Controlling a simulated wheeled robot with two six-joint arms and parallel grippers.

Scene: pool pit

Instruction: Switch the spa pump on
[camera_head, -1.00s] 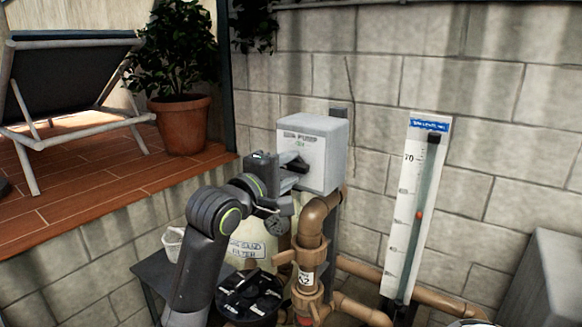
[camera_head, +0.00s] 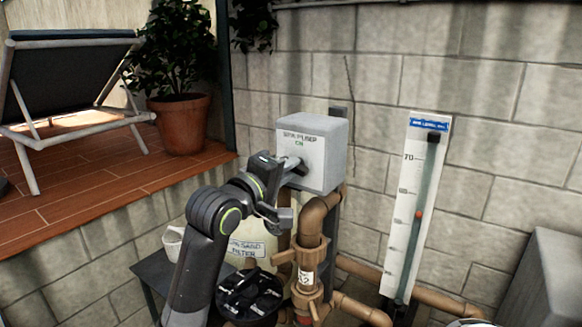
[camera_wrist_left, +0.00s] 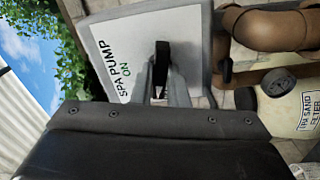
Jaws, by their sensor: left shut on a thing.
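The grey spa pump box (camera_head: 325,155) is on the block wall, its pale front lettered "SPA PUMP" and "ON" in green. The lettering is sideways in the left wrist view (camera_wrist_left: 125,65). A black switch lever (camera_wrist_left: 162,54) stands out from the front beside the "ON". My left gripper (camera_head: 292,166) is at the box front, its fingers shut on the lever; they also show in the left wrist view (camera_wrist_left: 160,82). The fingers partly hide the lever, and I cannot tell which way it is set. My right gripper is not in view.
Brown pipes (camera_head: 312,225) with a valve stand just below the box. A sand filter (camera_head: 252,250) is behind my left arm. A level gauge (camera_head: 402,240) stands to the right. A planter (camera_head: 180,122) and a lounger (camera_head: 75,75) are on the raised deck.

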